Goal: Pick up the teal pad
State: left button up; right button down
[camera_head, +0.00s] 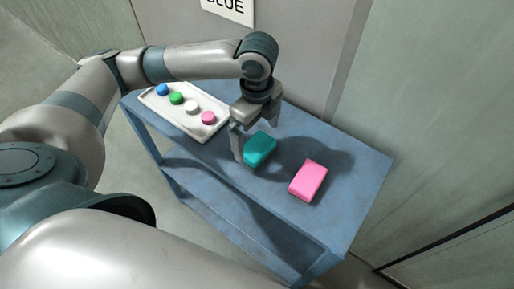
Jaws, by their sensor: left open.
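The teal pad (260,150) lies on the blue table (345,185), near its middle. My left gripper (254,143) reaches down over the pad from above. Its jaws are open, with one finger in front of the pad's left end and the other near its far right side. I cannot tell whether either finger touches the pad. The gripper hides part of the pad's upper left. My right gripper does not show.
A pink pad (308,180) lies to the right of the teal pad. A white tray (188,125) with blue, green, white and pink round pieces stands at the left. A wall with a sign reading "BLUE" (228,8) rises behind. The table's right end is clear.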

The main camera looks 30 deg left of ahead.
aim_at(257, 145)
pick_arm(q)
notch_tip(257, 145, down, 4)
jog(key=shift+r+p, duration=0.15)
jog(key=shift+p, duration=0.55)
jog(key=shift+f, duration=0.6)
jog(key=c, duration=1.1)
